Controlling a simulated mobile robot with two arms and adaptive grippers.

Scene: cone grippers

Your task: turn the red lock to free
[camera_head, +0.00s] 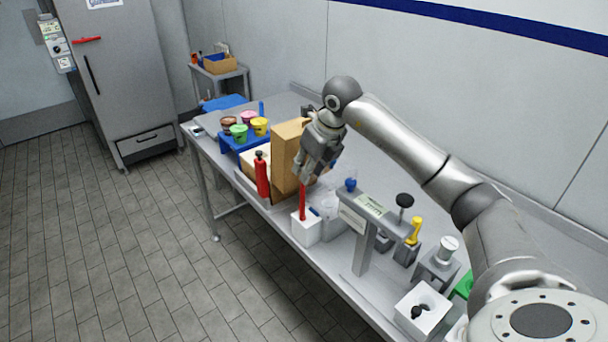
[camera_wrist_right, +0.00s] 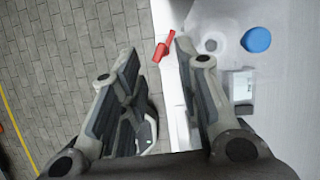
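A red upright lever (camera_head: 302,202) stands in a white block (camera_head: 306,229) at the table's front edge; I take it for the red lock. It also shows as a short red bar in the right wrist view (camera_wrist_right: 162,47). My right gripper (camera_head: 305,177) points down just above the lever, its fingers partly overlapping in the head view. In the wrist view the two fingers are apart, with the red bar between their tips and nothing clamped. Whether a finger touches the lever I cannot tell. My left gripper is out of view.
A red bottle (camera_head: 262,175) and a tan box (camera_head: 288,153) stand close left of the lever. A grey stand (camera_head: 361,247) with a blue knob (camera_head: 351,185) is close right. A grey cabinet (camera_head: 120,85) at the back left has a red handle (camera_head: 87,41). The floor in front is clear.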

